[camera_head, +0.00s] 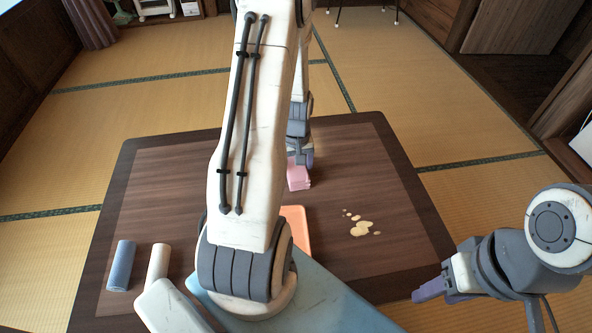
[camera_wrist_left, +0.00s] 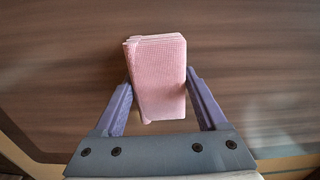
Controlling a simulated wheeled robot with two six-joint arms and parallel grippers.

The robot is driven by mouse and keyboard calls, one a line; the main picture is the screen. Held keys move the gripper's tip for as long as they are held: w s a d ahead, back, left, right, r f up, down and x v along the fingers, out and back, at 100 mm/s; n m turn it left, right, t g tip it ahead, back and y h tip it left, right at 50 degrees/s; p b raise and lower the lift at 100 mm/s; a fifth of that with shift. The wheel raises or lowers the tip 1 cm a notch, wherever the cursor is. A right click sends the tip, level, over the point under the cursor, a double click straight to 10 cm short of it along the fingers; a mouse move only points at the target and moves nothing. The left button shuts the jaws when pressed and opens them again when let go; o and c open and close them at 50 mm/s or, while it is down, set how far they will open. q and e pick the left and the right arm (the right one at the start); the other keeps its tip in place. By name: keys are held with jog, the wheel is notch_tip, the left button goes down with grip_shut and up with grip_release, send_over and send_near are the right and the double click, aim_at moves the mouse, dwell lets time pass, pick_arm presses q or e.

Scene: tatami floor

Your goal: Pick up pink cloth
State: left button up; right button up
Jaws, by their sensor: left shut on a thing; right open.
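The pink cloth (camera_head: 298,180) is a folded stack at the far middle of the dark table (camera_head: 190,175). In the left wrist view the cloth (camera_wrist_left: 160,80) sits between the two purple fingers of my left gripper (camera_wrist_left: 159,86), one finger at each side. In the head view my left gripper (camera_head: 301,161) is at the cloth, partly hidden behind my own arm. It is shut on the cloth. I cannot tell whether the cloth is clear of the tabletop. My right gripper (camera_head: 433,292) is open and empty by the table's right front corner.
An orange tray (camera_head: 297,228) lies on the table, mostly hidden by my left arm. A pale yellow spill (camera_head: 361,229) is right of it. A blue rolled cloth (camera_head: 121,266) and a white roll (camera_head: 158,262) are at the front left.

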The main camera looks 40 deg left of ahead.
aim_at(296, 167)
pick_arm(q)
notch_tip(296, 167, up, 4)
jog(key=p, duration=0.3)
jog(key=shift+r, duration=0.15)
jog(key=s+d+r+p, duration=0.2)
jog(key=d+r+p, duration=0.3)
jog(key=d, duration=0.6)
jog(key=shift+d+r, duration=0.25)
jog(key=shift+r, duration=0.55)
